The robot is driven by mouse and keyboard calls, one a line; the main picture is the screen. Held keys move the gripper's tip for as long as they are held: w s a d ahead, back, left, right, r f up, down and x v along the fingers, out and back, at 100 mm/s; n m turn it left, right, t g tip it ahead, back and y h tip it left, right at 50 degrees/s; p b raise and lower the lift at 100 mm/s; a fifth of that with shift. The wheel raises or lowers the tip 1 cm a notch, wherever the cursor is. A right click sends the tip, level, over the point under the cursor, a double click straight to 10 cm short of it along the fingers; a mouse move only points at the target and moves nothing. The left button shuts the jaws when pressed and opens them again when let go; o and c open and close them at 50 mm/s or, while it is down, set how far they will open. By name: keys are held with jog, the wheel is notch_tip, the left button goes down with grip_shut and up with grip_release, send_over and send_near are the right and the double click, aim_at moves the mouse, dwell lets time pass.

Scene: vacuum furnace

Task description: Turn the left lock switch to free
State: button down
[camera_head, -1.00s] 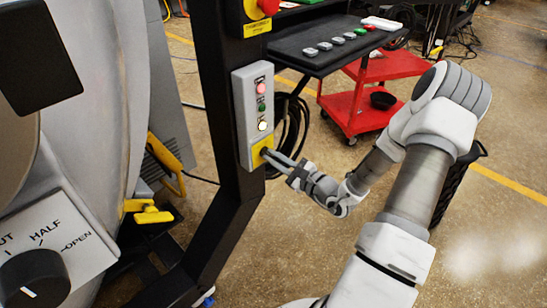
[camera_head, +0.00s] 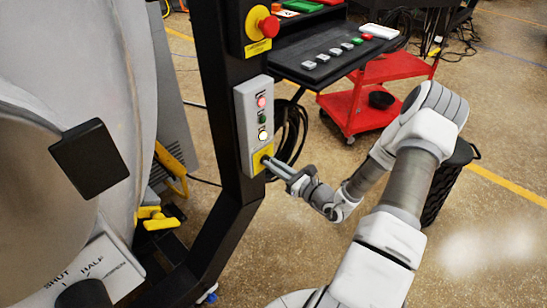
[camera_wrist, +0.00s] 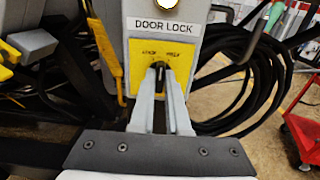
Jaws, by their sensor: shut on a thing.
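The lock switch (camera_wrist: 159,68) is a small black knob on a yellow plate (camera_wrist: 120,52) under a "DOOR LOCK" label in the wrist view. The plate carries two short words above the knob, too small to read surely. My gripper (camera_wrist: 160,74) is shut on the switch, one grey finger on each side; the fingers hide part of the knob. In the head view the yellow plate (camera_head: 258,154) is at the bottom of a grey control box (camera_head: 253,92), and my gripper (camera_head: 268,160) reaches it from the right.
The box has a red, a green and a white light and sits on a black post (camera_head: 215,90). A red emergency button (camera_head: 268,26) is above. A furnace dial (camera_head: 84,294) is lower left. Black cables (camera_head: 292,130) hang behind; a red cart (camera_head: 352,105) stands to the right.

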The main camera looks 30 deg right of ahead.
jog(key=shift+m+p, duration=2.05)
jog(key=shift+m, duration=0.85)
jog(key=shift+f, duration=0.1)
jog(key=c, duration=0.9)
grip_release()
jog(key=shift+d, duration=0.1)
jog(key=p+v, duration=0.1)
jog(key=v, duration=1.6)
jog(key=shift+s+p, duration=0.2)
jog(key=shift+p, duration=0.2)
